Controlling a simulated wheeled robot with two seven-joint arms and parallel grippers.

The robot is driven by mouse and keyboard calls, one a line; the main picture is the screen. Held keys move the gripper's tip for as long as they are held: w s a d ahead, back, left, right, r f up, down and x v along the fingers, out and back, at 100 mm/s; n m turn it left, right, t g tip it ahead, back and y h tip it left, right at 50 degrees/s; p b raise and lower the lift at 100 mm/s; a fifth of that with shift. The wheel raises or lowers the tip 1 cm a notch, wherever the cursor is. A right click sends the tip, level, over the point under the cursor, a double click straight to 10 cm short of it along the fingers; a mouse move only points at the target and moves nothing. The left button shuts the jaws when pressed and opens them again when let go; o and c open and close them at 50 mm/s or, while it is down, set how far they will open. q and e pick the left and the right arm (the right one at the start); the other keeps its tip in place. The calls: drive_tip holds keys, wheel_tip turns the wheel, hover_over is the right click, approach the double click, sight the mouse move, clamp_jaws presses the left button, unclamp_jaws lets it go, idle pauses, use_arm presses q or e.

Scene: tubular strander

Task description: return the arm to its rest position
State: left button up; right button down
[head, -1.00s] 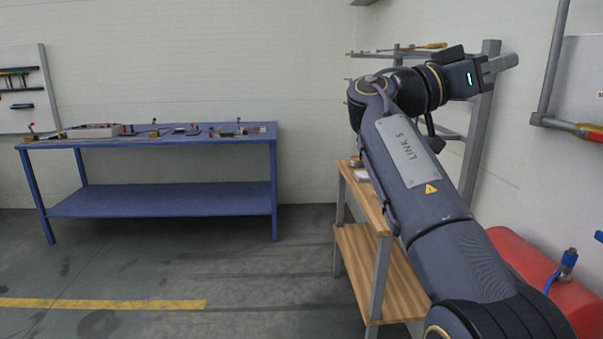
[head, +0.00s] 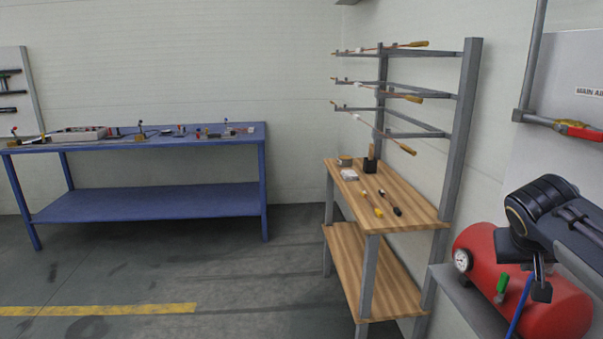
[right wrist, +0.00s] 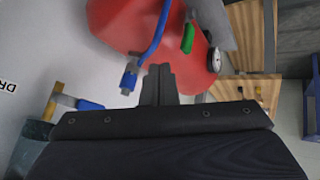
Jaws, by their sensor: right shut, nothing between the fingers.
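My right arm reaches in from the right edge of the head view, low in front of the red compressor tank. My right gripper (head: 511,246) shows there as a dark, partly hidden block at the end of the arm, and its fingers are hard to make out. In the right wrist view the gripper (right wrist: 159,82) shows its dark fingers shut together and empty, pointing toward the red tank and apparently not touching it. My left gripper is in neither view.
The red compressor tank (head: 478,240), with a gauge, green valve and blue hose, is close to my right gripper. A wooden bench (head: 400,195) with a tool rack (head: 466,130) stands left of it. A blue table (head: 190,145) is farther left; the floor between is clear.

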drive_tip(key=s+a+f+n+y, duration=0.2)
drive_tip(key=s+a+f+y, duration=0.3)
drive_tip(key=s+a+f, duration=0.5)
drive_tip(key=s+a+f+n+y, duration=0.2)
drive_tip(key=s+a+f+y, duration=0.4)
drive_tip(key=s+a, duration=0.6)
wheel_tip(320, 180, down, 12)
drive_tip(key=m+h+b, duration=0.1)
drive_tip(key=b, duration=1)
wheel_tip(320, 180, up, 18)
drive_tip(key=p, duration=1.8)
drive_tip(key=shift+w+r+p, duration=0.2)
drive_tip(key=shift+p, duration=0.15)
drive_tip(key=shift+d, duration=0.1)
